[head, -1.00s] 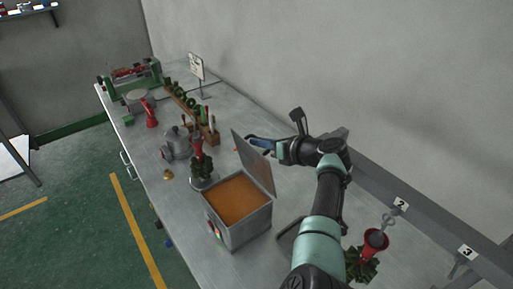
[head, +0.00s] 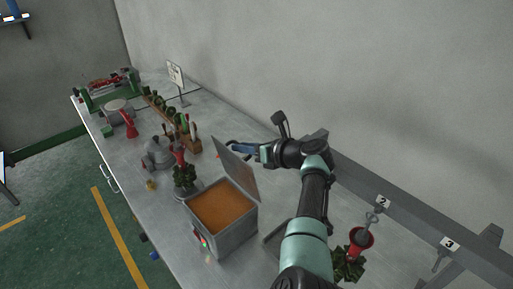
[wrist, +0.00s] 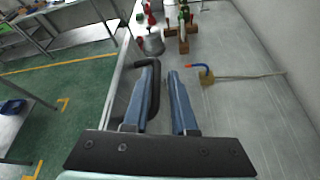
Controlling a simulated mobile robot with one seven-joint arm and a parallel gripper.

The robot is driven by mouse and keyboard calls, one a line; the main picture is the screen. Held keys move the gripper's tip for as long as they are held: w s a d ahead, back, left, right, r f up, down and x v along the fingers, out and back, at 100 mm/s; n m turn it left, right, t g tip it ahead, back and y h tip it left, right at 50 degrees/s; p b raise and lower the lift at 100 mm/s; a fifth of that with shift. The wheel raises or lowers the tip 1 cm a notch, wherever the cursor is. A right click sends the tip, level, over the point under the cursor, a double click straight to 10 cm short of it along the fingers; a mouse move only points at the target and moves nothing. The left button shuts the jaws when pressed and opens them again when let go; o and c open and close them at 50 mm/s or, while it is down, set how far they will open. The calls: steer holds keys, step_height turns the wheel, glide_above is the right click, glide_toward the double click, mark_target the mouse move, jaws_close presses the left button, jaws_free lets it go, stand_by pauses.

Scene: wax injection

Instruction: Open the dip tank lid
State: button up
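The dip tank (head: 236,236) is a grey metal box on the bench, filled with orange-brown wax (head: 222,207). Its lid (head: 236,168) stands raised and tilted along the tank's right side, so the wax is uncovered. My gripper (head: 232,145) is behind the lid, near its upper edge. In the wrist view my gripper (wrist: 163,72) has two blue fingers with a gap between them. A black bent handle (wrist: 156,88) shows along the left finger, partly in the gap. The left finger hides some of it; I cannot tell whether they touch.
A tool rack (head: 175,122) is farther back. The bench beside the wall is mostly clear.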

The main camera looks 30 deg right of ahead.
steer(key=v, duration=1.2)
steer(key=shift+s, duration=0.4)
steer(key=shift+d+r, duration=0.1)
